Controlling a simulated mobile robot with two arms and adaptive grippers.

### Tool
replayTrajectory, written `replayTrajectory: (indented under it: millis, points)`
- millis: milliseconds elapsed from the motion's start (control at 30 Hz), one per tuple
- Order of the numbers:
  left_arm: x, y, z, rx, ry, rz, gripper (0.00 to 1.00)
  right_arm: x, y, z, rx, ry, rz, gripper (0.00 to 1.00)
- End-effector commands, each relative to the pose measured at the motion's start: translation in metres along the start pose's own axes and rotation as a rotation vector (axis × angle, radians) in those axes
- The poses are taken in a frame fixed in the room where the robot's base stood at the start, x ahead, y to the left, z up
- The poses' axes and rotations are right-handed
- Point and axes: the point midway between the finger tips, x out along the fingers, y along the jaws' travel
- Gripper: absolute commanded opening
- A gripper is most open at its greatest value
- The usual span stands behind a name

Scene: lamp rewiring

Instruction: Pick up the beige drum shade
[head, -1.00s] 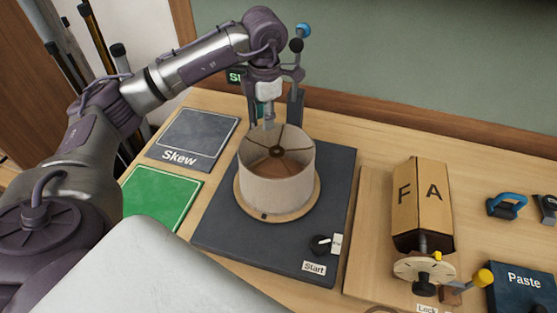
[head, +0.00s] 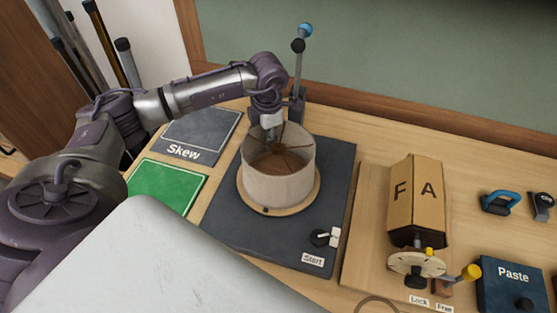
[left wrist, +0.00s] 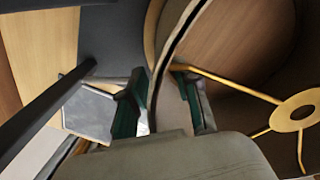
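The beige drum shade (head: 278,186) stands upright on a round wooden disc (head: 247,204) on a dark base plate, its open top showing a spoked ring inside. My left gripper (head: 270,130) is at the shade's far rim, pointing down. In the left wrist view the shade (left wrist: 235,55) fills the right side. The left gripper's fingers (left wrist: 162,105) straddle its wall, one outside and one inside, with a gap between them. The lower parts of the fingers are partly hidden behind the rim in the head view. My right gripper is not in view.
A lever post (head: 299,75) stands close behind the gripper. The dark base plate (head: 225,225) carries a Start knob (head: 322,238). A cardboard box (head: 416,200) marked F A stands to the right. Skew (head: 200,132) and green (head: 165,188) pads lie left.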

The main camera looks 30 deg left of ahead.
Motion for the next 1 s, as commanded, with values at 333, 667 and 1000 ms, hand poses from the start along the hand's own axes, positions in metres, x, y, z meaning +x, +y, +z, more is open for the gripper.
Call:
replayTrajectory:
  millis: [333, 667, 1000]
  points:
    - [-0.001, 0.000, 0.000, 0.000, 0.000, 0.000, 0.00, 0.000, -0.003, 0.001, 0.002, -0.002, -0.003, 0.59]
    - [-0.002, 0.001, 0.000, -0.001, -0.001, 0.001, 0.00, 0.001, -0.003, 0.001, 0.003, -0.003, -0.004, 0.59]
    - [-0.041, 0.004, 0.001, -0.001, -0.007, 0.005, 0.00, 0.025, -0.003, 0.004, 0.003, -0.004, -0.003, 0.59]
